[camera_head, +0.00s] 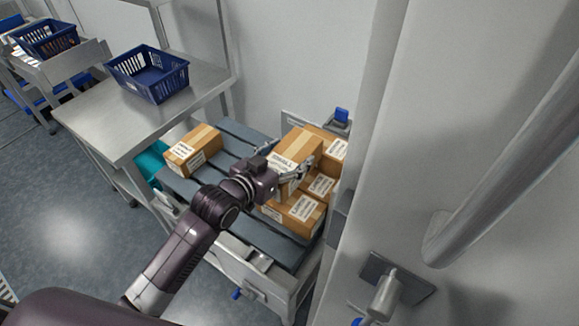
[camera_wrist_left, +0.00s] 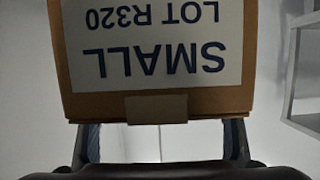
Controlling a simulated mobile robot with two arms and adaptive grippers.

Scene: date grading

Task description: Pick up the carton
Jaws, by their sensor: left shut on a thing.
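A brown carton (camera_head: 302,143) with a white label is held in my left gripper (camera_head: 292,173), among the other cartons at the right side of the slatted platform. In the left wrist view the carton (camera_wrist_left: 150,103) fills the upper middle. Its label reads SMALL, LOT R320, upside down. The two fingers of my left gripper show below it at either side, partly hidden by the carton. The gripper is shut on it. I cannot tell whether the carton touches the ones beneath. My right gripper is not in view.
Other cartons lie close by, one at the front (camera_head: 296,213) and one behind (camera_head: 331,143). A separate carton (camera_head: 192,150) sits on the left of the grey slatted platform (camera_head: 220,160). A steel table (camera_head: 117,121) bears a blue basket (camera_head: 149,76). A pale wall edge (camera_head: 372,120) stands close right.

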